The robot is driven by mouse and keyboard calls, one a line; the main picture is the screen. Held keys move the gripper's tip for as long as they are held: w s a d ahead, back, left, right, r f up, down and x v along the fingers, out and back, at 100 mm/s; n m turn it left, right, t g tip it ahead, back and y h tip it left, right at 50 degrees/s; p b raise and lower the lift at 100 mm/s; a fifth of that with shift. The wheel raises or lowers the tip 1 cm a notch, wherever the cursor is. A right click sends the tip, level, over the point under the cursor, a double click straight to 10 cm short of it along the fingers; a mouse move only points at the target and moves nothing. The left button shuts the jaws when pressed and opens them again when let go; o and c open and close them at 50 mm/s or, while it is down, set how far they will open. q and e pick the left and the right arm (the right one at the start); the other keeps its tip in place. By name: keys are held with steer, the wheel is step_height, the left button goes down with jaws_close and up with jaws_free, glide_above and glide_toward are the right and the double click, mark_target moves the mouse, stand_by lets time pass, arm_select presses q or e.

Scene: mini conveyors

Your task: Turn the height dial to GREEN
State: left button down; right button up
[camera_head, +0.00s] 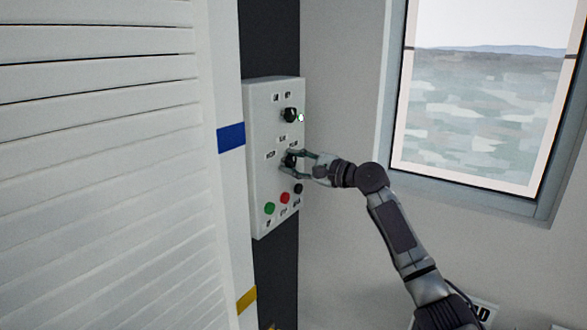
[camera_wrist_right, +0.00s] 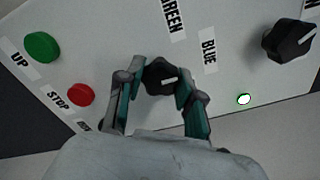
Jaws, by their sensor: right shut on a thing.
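The height dial is a black knob (camera_wrist_right: 158,72) low in the middle of a white control panel (camera_head: 260,180). The labels GREEN (camera_wrist_right: 173,18) and BLUE (camera_wrist_right: 208,50) are beside it in the wrist view. Its short white mark points to the right there, nearer BLUE than GREEN. My right gripper (camera_head: 291,163) is shut on the dial, one finger on each side; it also shows in the wrist view (camera_wrist_right: 160,88). The fingers partly hide the dial in the head view. My left gripper is not in view.
A second black knob (camera_head: 290,115) sits higher on the panel, by a lit lamp (camera_head: 301,118). Green (camera_head: 269,208), red (camera_head: 285,198) and black (camera_head: 298,188) buttons are below. A white slatted surface (camera_head: 100,170) fills the left; a window (camera_head: 485,110) is at right.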

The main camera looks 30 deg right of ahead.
steer(key=n+b, duration=0.3)
steer(key=n, duration=0.3)
steer(key=shift+f+b, duration=0.1)
steer(key=shift+b, duration=0.2)
steer(key=n+b, duration=0.2)
steer(key=n, duration=0.3)
steer(key=shift+n+b, duration=0.35)
steer(key=shift+n, duration=0.05)
steer(key=o, duration=1.2)
steer(key=shift+c, duration=0.2)
steer(key=shift+s+d, duration=0.1)
steer(key=shift+s, duration=0.05)
steer(key=v, duration=1.1)
steer(key=shift+s, duration=0.35)
